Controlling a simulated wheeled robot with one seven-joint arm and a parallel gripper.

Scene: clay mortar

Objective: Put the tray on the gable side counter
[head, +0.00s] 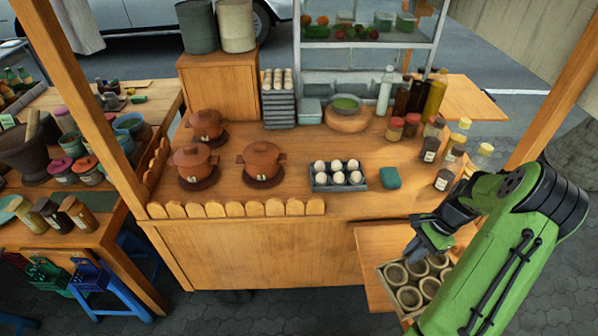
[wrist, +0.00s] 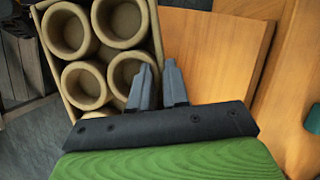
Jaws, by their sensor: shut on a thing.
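The tray (head: 382,284) is a shallow light-brown box with several round clay cups in it, at the lower right of the head view. In the wrist view the tray (wrist: 157,38) fills the upper left. My gripper (wrist: 159,68) is shut on its near right wall, one finger on each side. In the head view my gripper (head: 420,246) is at the tray's back edge, and my green arm hides its right part. The tray overlaps a wooden side shelf (head: 375,240); I cannot tell whether it rests on it. Another wooden side counter (head: 465,100) juts out at the far right.
The main counter (head: 290,222) holds clay pots (head: 262,160), a grey egg tray (head: 338,178), a teal block (head: 390,178) and several bottles and jars (head: 430,148) near my arm. A wooden post (head: 560,85) stands at the right. The far-right counter looks mostly bare.

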